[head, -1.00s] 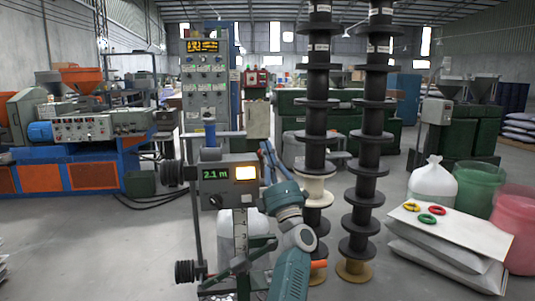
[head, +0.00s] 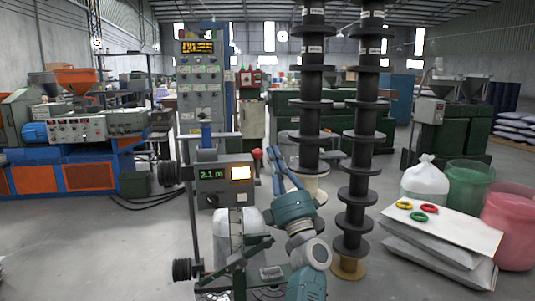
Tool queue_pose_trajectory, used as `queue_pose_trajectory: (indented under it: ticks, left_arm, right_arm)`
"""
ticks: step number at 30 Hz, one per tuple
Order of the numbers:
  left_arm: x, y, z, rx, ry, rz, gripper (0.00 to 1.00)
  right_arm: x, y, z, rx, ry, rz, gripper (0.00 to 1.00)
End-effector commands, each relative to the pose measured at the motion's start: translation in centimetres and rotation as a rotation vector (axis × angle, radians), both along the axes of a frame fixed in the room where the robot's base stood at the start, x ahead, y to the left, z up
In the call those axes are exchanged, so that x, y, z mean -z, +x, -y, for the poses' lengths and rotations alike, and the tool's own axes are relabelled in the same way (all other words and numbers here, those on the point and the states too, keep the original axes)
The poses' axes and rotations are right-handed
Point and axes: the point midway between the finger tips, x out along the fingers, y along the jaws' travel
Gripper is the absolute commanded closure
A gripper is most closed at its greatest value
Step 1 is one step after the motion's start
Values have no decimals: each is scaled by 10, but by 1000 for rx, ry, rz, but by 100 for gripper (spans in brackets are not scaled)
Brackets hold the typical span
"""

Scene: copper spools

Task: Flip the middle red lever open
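A red knob on a short stem, the red lever (head: 257,154), shows just right of the lit yellow screen of the grey control box (head: 212,188), which reads 2.1 m. My arm hides part of the stand's lower right. My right gripper is not seen.
Tall black spool stacks (head: 313,100) and (head: 367,130) stand close right of my gripper. A white bag (head: 424,180), stacked sacks (head: 440,250) with coloured rings, and green and pink bins stand farther right. Open floor lies to the left of the stand.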

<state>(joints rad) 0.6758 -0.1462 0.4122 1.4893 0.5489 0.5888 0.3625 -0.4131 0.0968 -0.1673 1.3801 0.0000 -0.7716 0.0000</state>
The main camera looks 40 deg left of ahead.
Motion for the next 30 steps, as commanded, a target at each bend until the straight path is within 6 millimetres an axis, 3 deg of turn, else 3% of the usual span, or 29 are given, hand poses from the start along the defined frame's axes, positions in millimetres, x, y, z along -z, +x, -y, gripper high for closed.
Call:
queue_pose_trajectory:
  ticks: [3,9,27,30]
  left_arm:
    - [-4,-10,18,1,-1,2,100]
    - [-7,-18,32,1,1,1,100]
    - [-7,-19,34,1,2,-1,100]
    - [3,-10,40,16,22,-44,100]
  right_arm:
    - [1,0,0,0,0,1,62]
    - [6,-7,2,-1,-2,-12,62]
    - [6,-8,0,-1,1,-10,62]
    - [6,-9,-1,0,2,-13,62]
